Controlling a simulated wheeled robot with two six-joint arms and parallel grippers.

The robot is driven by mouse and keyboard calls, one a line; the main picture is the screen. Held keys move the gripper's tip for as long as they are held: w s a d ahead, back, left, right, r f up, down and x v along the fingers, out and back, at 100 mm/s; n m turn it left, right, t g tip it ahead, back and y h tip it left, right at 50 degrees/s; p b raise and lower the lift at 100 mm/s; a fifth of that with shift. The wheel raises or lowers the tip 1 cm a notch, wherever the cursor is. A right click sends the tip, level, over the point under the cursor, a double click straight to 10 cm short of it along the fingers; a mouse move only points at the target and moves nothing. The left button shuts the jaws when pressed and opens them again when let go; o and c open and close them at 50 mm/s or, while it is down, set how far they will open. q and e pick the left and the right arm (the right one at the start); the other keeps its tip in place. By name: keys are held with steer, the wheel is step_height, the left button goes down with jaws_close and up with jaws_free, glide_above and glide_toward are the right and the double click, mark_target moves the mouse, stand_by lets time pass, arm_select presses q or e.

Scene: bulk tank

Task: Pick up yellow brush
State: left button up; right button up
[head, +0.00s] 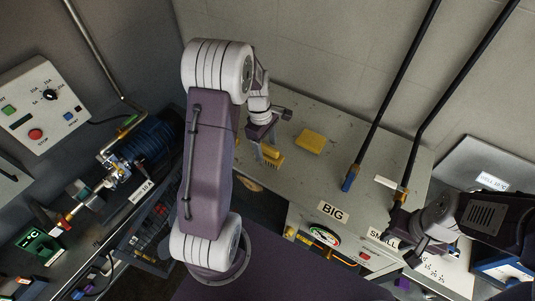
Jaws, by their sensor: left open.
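My left arm reaches over the grey bench, and its gripper (264,154) points down, open, at the bench's left part. A small yellow piece with a ridged edge (273,154), which looks like the yellow brush, is right at its fingertips, partly hidden by them. I cannot tell whether they touch it. A flat yellow block (310,141) lies on the bench just to the right, clear of the gripper. My right gripper (398,239) is at the bench's front right, near the "SMALL" label; its jaws are too dark to judge.
A "BIG" label (333,211) marks the front edge. A blue motor (151,143) and a control box (38,108) are at left. The bench's back middle is free.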

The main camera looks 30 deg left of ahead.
mark_target(269, 154)
arm_select(q)
steer(key=shift+w+d+f+p, duration=0.15)
steer(key=shift+w+f+p, duration=0.15)
steer(key=shift+w+f, duration=0.45)
steer(key=f+p, duration=0.1)
steer(key=f, duration=0.3)
steer(key=shift+d+p, duration=0.2)
steer(key=shift+p, duration=0.1)
steer(key=shift+s+f, duration=0.15)
steer(key=shift+s, duration=0.15)
steer(key=shift+w, duration=0.25)
steer(key=c, duration=1)
jaws_close()
arm_select(e)
steer(key=shift+w+r, duration=0.65)
steer(key=shift+r, duration=0.3)
